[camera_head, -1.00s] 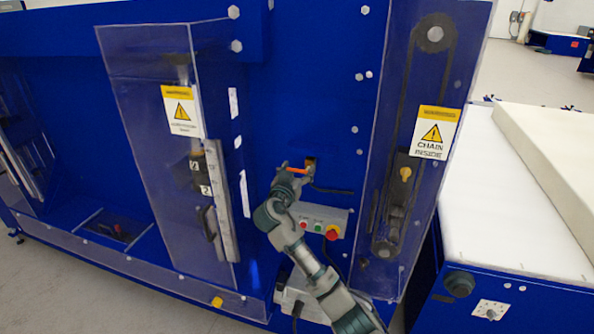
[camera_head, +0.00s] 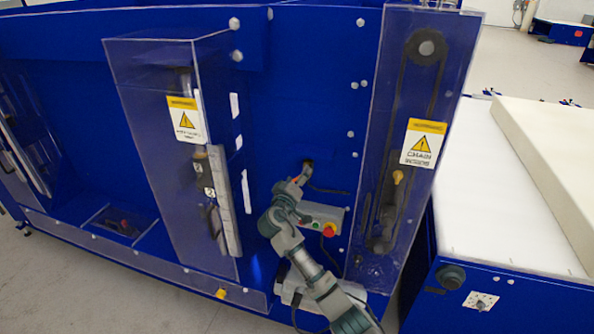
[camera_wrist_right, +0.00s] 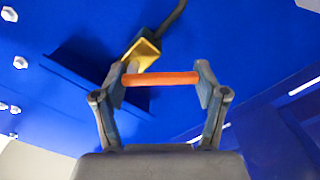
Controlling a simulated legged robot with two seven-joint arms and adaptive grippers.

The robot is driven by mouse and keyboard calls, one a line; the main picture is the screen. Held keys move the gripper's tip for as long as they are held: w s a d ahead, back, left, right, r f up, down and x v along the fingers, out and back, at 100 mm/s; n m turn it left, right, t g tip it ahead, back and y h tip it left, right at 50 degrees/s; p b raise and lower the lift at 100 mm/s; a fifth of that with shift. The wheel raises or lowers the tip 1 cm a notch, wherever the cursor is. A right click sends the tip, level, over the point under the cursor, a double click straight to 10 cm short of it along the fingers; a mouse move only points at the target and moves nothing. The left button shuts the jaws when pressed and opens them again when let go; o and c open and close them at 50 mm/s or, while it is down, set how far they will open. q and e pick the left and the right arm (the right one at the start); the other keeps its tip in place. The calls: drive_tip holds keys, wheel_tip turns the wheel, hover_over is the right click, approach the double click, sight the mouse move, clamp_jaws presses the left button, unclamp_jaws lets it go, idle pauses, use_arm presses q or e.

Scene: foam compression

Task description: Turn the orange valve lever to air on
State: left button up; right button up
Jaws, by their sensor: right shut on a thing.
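The orange valve lever (camera_wrist_right: 160,78) lies between the two fingers of my right gripper (camera_wrist_right: 161,84) in the wrist view, with a finger pad against each end. Its brass-coloured valve body (camera_wrist_right: 141,53) is just behind, on the blue panel. In the head view only a small orange piece of the lever (camera_head: 297,179) shows, below and left of the valve; my right gripper (camera_head: 299,183) hides most of it. The gripper is shut on the lever. My left gripper is in neither view.
A grey control box (camera_head: 322,221) with a red button sits just below right of my gripper. A clear chain guard (camera_head: 365,150) stands to the right and another clear guard (camera_head: 150,130) to the left. A dark hose (camera_head: 328,191) leaves the valve rightward.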

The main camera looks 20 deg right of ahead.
drive_tip(key=n+p, duration=0.2)
drive_tip(key=n, duration=0.1)
drive_tip(key=n+p, duration=0.1)
drive_tip(key=p, duration=0.1)
drive_tip(key=shift+s+d+f+n, duration=0.2)
drive_tip(key=shift+d+f+n, duration=0.1)
drive_tip(key=shift+d+f, duration=0.05)
drive_tip(key=n+p, duration=0.2)
drive_tip(key=n, duration=0.1)
drive_tip(key=n+p, duration=0.1)
drive_tip(key=p, duration=0.1)
drive_tip(key=shift+s+d+f, duration=0.3)
drive_tip(key=shift+d+f, duration=0.05)
drive_tip(key=shift+d, duration=0.05)
drive_tip(key=shift+n, duration=0.3)
drive_tip(key=o, duration=0.9)
drive_tip(key=shift+f, duration=0.1)
drive_tip(key=shift+c, duration=0.2)
drive_tip(key=o, duration=0.3)
drive_tip(key=shift+w, duration=0.2)
